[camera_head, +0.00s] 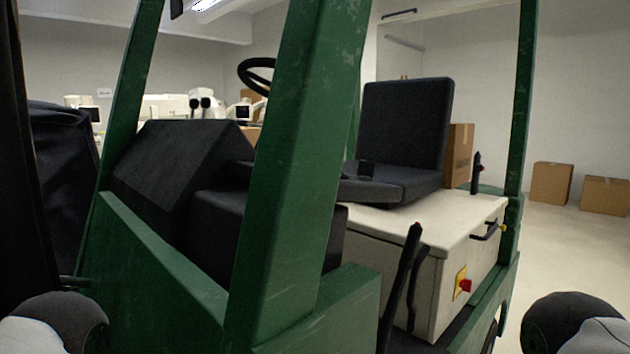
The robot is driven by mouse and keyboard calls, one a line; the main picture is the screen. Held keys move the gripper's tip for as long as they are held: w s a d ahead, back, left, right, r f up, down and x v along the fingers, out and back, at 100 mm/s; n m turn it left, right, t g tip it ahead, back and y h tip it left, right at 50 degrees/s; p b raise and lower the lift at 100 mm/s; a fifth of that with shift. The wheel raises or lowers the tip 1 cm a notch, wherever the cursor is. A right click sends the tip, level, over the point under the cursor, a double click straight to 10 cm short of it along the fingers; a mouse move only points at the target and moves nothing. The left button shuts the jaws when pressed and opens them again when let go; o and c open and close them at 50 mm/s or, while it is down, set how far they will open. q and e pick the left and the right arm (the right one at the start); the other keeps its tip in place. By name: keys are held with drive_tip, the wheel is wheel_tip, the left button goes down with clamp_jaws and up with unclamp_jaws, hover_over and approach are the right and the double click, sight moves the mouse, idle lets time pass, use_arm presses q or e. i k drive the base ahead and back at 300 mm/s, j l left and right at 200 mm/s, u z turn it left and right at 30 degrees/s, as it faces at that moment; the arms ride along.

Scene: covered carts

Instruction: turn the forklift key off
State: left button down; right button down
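The forklift (285,190) fills the middle of the view, with green posts and a green body. On the side of its pale box under the seat sits a yellow plate (460,282) with a red knob (465,286). I cannot tell whether this is the key, and no other key is clear to see. Two dark levers (408,285) stand to its left. The steering wheel (258,76) is partly hidden behind a thick green post. Neither gripper is in view; only rounded parts of my arms show at the bottom corners.
The black seat (405,135) is on the pale box (425,225). Cardboard boxes (551,182) stand on the floor at the right, with open floor before them. A dark covered thing (62,165) is close at the left. White equipment (165,106) stands behind.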

sight(365, 172)
drive_tip(key=l+u, duration=0.5)
drive_tip(key=l, duration=0.3)
drive_tip(key=l+u, duration=0.5)
drive_tip(key=l, duration=0.3)
drive_tip(key=l+u, duration=0.5)
drive_tip(key=l, duration=0.5)
drive_tip(key=i+l, duration=0.05)
